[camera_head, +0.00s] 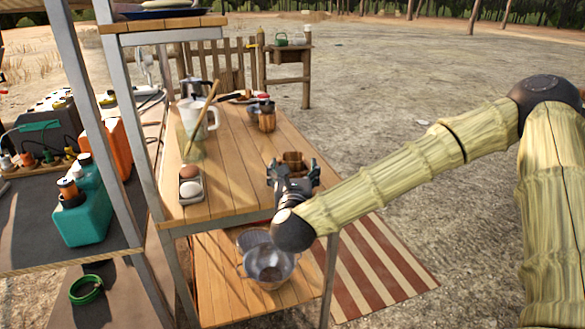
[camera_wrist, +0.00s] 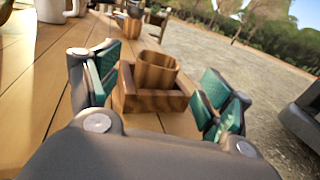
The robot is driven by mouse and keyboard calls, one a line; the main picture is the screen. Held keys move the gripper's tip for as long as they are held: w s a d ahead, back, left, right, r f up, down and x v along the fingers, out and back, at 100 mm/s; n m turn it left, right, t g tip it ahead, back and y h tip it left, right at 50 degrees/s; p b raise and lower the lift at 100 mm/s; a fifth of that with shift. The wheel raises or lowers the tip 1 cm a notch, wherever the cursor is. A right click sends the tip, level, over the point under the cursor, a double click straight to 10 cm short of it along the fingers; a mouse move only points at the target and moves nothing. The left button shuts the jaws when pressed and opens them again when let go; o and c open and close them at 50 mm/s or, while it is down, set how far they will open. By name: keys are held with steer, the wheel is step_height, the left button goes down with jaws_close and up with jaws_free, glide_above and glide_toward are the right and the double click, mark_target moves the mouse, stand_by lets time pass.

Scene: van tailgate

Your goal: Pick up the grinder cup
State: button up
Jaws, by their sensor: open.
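A brown wooden cup with ribbed sides, which I take for the grinder cup (camera_wrist: 156,69), stands upright in a low square wooden holder (camera_wrist: 150,101) near the table's edge. In the head view the cup (camera_head: 293,157) shows just beyond my gripper (camera_head: 292,172), which hides its lower part. In the wrist view my gripper (camera_wrist: 160,88) is open, its green-padded fingers left and right of the cup and holder. The fingers are nearer the camera, and no contact shows. Nothing is held.
On the wooden table (camera_head: 232,165) stand a white jug (camera_head: 206,122), another wooden-bodied vessel (camera_head: 267,119) and an egg tray (camera_head: 200,190). A metal bucket (camera_head: 268,264) sits on the lower shelf. A shelf post (camera_head: 150,175) stands left. Open ground lies right of the table.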

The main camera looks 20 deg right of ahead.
mark_target(293, 157)
steer(key=shift+w+d+f, duration=0.1)
steer(key=shift+w+d, duration=0.05)
steer(key=shift+w, duration=0.45)
steer(key=shift+x, duration=2.95)
steer(key=c, duration=1.1)
